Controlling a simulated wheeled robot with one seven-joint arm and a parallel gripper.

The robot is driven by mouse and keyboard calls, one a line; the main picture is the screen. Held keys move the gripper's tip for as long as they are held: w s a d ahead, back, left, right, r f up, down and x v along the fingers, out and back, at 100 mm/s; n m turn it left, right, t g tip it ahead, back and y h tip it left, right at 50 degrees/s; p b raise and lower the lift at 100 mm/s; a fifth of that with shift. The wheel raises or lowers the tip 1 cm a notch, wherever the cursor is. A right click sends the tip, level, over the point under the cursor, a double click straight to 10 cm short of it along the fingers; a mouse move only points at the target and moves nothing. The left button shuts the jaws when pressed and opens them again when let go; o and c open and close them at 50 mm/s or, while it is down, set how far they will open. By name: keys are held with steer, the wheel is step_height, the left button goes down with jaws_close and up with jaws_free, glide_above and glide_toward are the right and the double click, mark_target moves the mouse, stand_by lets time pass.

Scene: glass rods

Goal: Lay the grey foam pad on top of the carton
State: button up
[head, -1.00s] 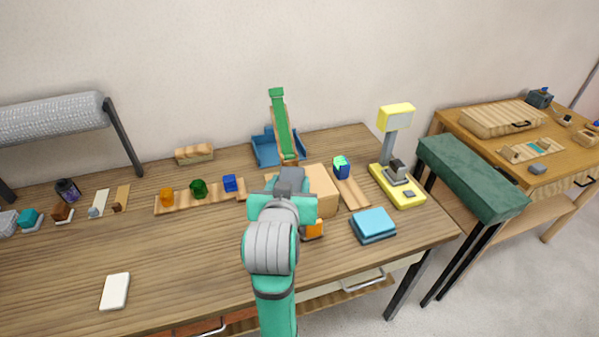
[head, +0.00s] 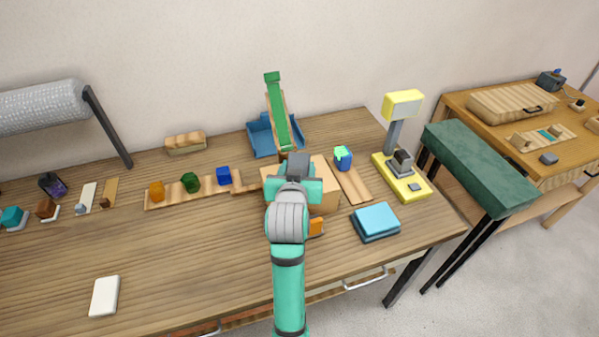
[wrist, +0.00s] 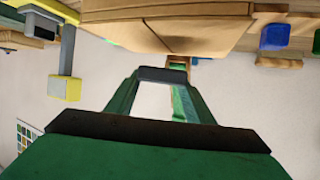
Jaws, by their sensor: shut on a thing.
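The brown carton (head: 328,188) stands on the wooden table, partly hidden behind my gripper and arm. In the wrist view the carton (wrist: 170,28) fills the upper middle. My gripper (head: 298,174) is in front of or over the carton's left part in the head view. It is shut on a small dark grey piece, which I take to be the grey foam pad (head: 299,160). In the wrist view the pad (wrist: 165,75) shows as a dark bar at the fingertips, apart from the carton in the picture. Its exact height above the carton is unclear.
A blue tray with a green ramp (head: 278,112) stands behind the carton. An orange block (head: 315,227) is close in front. The table's front left is mostly clear.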

steer(key=f, duration=0.1)
steer(key=w+f, duration=0.1)
steer(key=f, duration=0.1)
steer(key=shift+w+f, duration=0.1)
steer(key=shift+d+f, duration=0.1)
steer(key=shift+f, duration=0.3)
steer(key=shift+s, duration=0.25)
steer(key=shift+f, duration=0.15)
steer(key=o, duration=1)
steer(key=shift+s+r, duration=0.1)
steer(key=shift+r, duration=0.15)
steer(key=v, duration=1.1)
steer(key=shift+s+r, duration=0.2)
steer(key=shift+s, duration=0.05)
